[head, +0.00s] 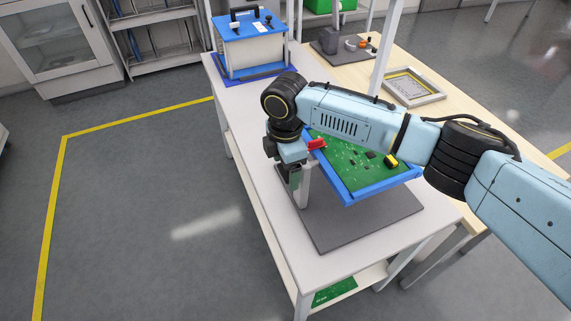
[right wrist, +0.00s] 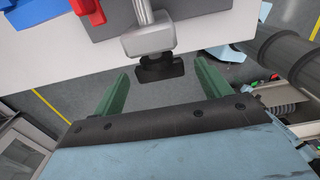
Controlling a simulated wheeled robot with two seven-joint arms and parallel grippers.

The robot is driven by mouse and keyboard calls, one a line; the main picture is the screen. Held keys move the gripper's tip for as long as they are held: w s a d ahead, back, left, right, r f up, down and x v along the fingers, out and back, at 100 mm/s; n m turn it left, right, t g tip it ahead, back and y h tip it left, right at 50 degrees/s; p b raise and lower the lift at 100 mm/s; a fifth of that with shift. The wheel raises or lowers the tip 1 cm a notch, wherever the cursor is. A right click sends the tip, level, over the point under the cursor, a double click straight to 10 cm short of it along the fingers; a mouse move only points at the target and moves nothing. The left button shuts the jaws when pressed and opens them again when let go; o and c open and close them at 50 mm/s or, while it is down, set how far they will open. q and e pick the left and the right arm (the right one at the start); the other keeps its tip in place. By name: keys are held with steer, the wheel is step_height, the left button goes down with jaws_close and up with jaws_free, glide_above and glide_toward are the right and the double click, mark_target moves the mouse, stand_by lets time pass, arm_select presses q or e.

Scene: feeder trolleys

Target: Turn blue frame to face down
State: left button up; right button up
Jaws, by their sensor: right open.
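The blue frame (head: 385,188) holds a green circuit board (head: 345,165) with its parts side facing up. It sits above a grey base plate (head: 335,230) on the white table, and my right arm covers its far part. A red clamp (head: 317,144) is at its left edge; a red part also shows in the right wrist view (right wrist: 88,10). My right gripper (head: 295,180) is at the left side of the frame, pointing down. In the right wrist view its green fingers (right wrist: 160,90) are open and apart, with a black knob (right wrist: 160,68) on a grey block just beyond them. My left gripper is not in view.
A white box with blue edges (head: 252,48) stands at the far end of the white table (head: 275,235). A wooden table (head: 440,75) with a grey tray (head: 412,88) adjoins on the right. The floor at left, inside the yellow line (head: 58,190), is clear.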

steer(key=c, duration=1.4)
steer(key=shift+s+r+t+p, duration=0.1)
steer(key=shift+s+t+p, duration=0.1)
steer(key=shift+t+p, duration=0.65)
steer(key=t+y+p, duration=0.1)
steer(key=p, duration=0.1)
steer(key=shift+s+d+p, duration=0.15)
steer(key=shift+s+p, duration=0.05)
steer(key=shift+p, duration=0.2)
steer(key=shift+s+f+t+y+p, duration=0.2)
steer(key=shift+t+y+p, duration=0.1)
steer(key=shift+t+p, duration=0.6)
steer(key=shift+s+d+f+t, duration=0.1)
steer(key=shift+s+f+t, duration=0.05)
steer(key=shift+t, duration=0.7)
steer(key=shift+t+y+p, duration=0.3)
